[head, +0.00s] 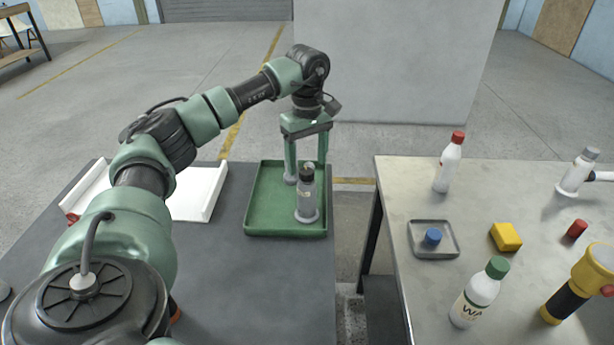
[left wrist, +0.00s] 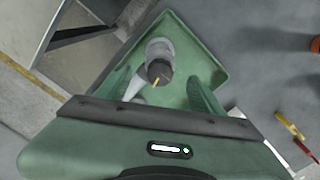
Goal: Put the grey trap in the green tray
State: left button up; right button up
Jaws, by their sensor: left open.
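The grey trap (head: 306,202), with a black top and a round flared base, stands upright in the green tray (head: 262,222), toward its right side. In the left wrist view the trap (left wrist: 159,50) shows from above inside the tray (left wrist: 190,28), its pale side pipe (left wrist: 134,86) reaching toward the gripper. My left gripper (head: 305,172) points down over the tray with its fingers apart. It holds nothing; the trap shows between and just beyond the fingers in the wrist view. I cannot tell whether a finger touches it. My right gripper is not in view.
The tray lies on a dark table (head: 250,290) beside a white open bin (head: 200,192). Across a gap, a grey table (head: 400,180) bears bottles, a small tray (head: 418,250) with a blue piece, a yellow block (head: 506,237), a flashlight and another pale trap-like fitting (head: 577,172).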

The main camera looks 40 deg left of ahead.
pick_arm(q)
notch_tip(320, 180, up, 5)
jog(key=shift+r, duration=0.15)
dwell(0.5)
